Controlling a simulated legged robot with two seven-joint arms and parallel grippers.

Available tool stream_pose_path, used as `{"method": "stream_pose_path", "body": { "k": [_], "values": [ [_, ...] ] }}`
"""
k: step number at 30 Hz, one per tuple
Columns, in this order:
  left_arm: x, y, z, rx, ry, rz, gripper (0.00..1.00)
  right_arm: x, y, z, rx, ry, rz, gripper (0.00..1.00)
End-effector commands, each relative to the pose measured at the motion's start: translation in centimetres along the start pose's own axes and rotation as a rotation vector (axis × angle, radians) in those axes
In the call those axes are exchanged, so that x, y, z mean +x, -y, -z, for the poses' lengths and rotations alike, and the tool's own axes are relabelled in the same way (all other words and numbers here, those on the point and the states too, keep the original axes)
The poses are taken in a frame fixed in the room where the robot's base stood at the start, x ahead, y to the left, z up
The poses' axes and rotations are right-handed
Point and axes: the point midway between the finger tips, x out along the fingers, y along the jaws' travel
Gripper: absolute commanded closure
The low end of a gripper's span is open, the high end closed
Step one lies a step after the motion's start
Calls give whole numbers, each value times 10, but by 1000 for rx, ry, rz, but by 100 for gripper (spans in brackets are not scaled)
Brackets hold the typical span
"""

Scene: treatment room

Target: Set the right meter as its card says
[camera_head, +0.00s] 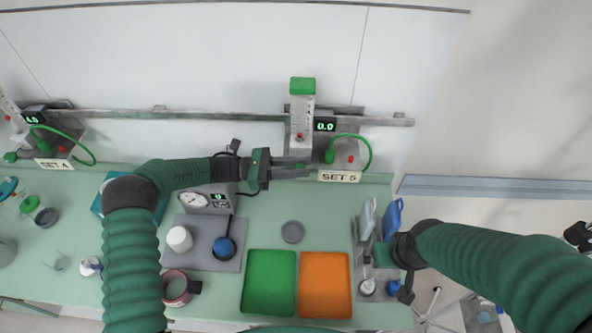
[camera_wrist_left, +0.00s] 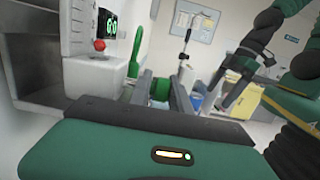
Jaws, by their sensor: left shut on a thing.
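The right meter (camera_head: 302,115) is on the wall rail, with a green top and a red ball low in its scale. Its display (camera_head: 325,126) reads 0.0, and the card (camera_head: 339,176) below says SET 5. The meter's scale also shows in the left wrist view (camera_wrist_left: 78,25), with the red ball (camera_wrist_left: 100,45) low. My left gripper (camera_head: 303,168) is shut on the meter's green knob (camera_wrist_left: 160,88), which is between the fingers. My right gripper (camera_head: 385,255) is over a grey tray at the right; its fingers are not clear.
Another meter (camera_head: 34,118) with a SET card hangs at the far left. A green tray (camera_head: 268,283) and an orange tray (camera_head: 325,285) lie at the front. A grey disc (camera_head: 292,232) lies behind them. A grey mat (camera_head: 205,262) with a white cup and a blue-topped item is at the left.

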Motion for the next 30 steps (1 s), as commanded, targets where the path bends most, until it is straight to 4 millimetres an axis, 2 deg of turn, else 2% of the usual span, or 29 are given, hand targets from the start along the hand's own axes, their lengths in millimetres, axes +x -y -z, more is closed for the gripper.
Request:
{"method": "stream_pose_path", "body": {
  "k": [1,8,9,12,22,30],
  "values": [
    [4,2,4,-3,21,10,100,8,0,-2,0,1,0,0],
    [5,3,0,-3,23,11,100,4,0,-1,0,0,0,0],
    [5,3,0,-3,23,11,73,4,0,-1,0,0,0,0],
    [4,2,0,-3,22,9,60,4,0,-1,0,0,0,0],
    [-7,0,1,0,24,3,60,7,0,-2,0,0,0,0],
    [-55,0,6,1,20,3,60,30,0,-7,0,0,0,0]
  ]
}}
